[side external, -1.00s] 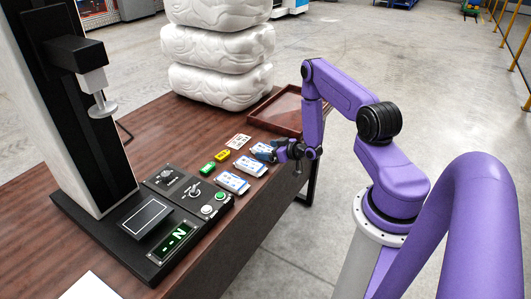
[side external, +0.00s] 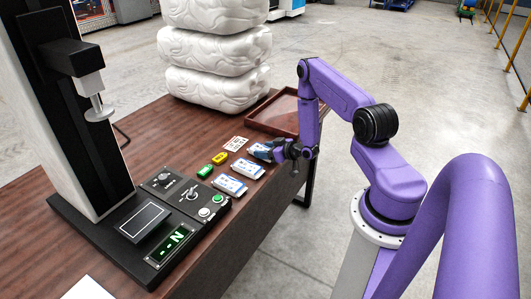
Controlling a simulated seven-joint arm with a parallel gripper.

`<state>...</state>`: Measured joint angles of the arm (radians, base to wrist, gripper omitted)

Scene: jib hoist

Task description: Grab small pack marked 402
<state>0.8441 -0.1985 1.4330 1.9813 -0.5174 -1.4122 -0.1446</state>
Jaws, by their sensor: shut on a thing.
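My gripper (side external: 275,151) is low at the table's right edge, shut on a white and blue pack (side external: 258,152). Its fingers hide part of that pack. I cannot tell whether the pack touches the table. Two similar white and blue packs lie in front of it: a middle pack (side external: 247,168) and a front pack (side external: 229,185). A yellow pack (side external: 219,158) and a green pack (side external: 205,171) lie to their left. The markings are too small to read, so I cannot tell which pack is 402.
A printed card (side external: 236,143) lies behind the yellow pack. An empty brown tray (side external: 270,124) is behind my gripper. A control panel and black-and-white column (side external: 75,130) stand at left. Stacked white bundles (side external: 215,50) stand at the back of the wooden table (side external: 150,130).

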